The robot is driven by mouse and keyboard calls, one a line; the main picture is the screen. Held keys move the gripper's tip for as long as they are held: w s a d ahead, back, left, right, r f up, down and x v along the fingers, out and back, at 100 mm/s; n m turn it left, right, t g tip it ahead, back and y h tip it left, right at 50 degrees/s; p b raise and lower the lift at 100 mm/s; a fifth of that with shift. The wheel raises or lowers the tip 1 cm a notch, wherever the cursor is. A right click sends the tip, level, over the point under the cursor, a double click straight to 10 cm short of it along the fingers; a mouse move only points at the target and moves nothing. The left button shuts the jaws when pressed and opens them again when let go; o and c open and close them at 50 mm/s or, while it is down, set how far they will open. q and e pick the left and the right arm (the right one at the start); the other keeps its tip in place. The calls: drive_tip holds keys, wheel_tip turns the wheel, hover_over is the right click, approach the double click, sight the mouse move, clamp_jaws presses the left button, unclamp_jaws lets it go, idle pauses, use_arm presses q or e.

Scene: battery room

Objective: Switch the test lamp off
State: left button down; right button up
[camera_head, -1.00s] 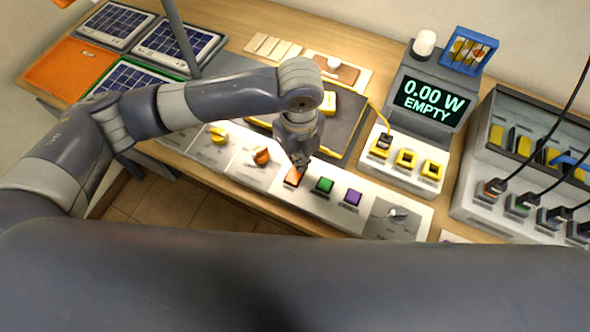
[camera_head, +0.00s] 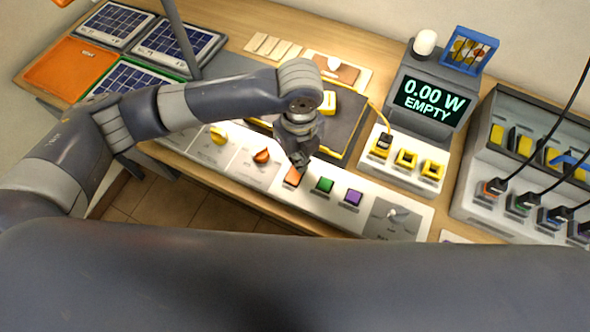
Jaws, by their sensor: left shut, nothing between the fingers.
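The white control panel (camera_head: 330,219) runs along the front of the bench. It carries an orange button (camera_head: 292,178), a green button (camera_head: 324,185), a purple button (camera_head: 353,197), a yellow knob (camera_head: 218,135), an orange knob (camera_head: 261,156) and a grey rotary knob (camera_head: 397,214). My left gripper (camera_head: 301,164) points down, shut and empty, just above and behind the orange button; I cannot tell whether it touches it. Which control belongs to the test lamp is not readable. A white lamp-like dome (camera_head: 426,42) stands on the meter, unlit as far as I can tell. My right gripper is not in view.
The meter display (camera_head: 432,101) reads "0.00 W EMPTY". Yellow sockets (camera_head: 406,160) sit below it, one with a plug. A rack with black cables (camera_head: 497,187) stands at right. Solar panels (camera_head: 115,24) and an orange board (camera_head: 71,68) lie at left.

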use_arm(q)
drive_tip(key=shift+f+b, duration=0.4)
drive_tip(key=shift+f, duration=0.6)
drive_tip(key=shift+s+r, duration=0.1)
idle(0.3)
wheel_tip(320, 180, up, 7)
drive_tip(key=p, duration=0.8)
idle(0.3)
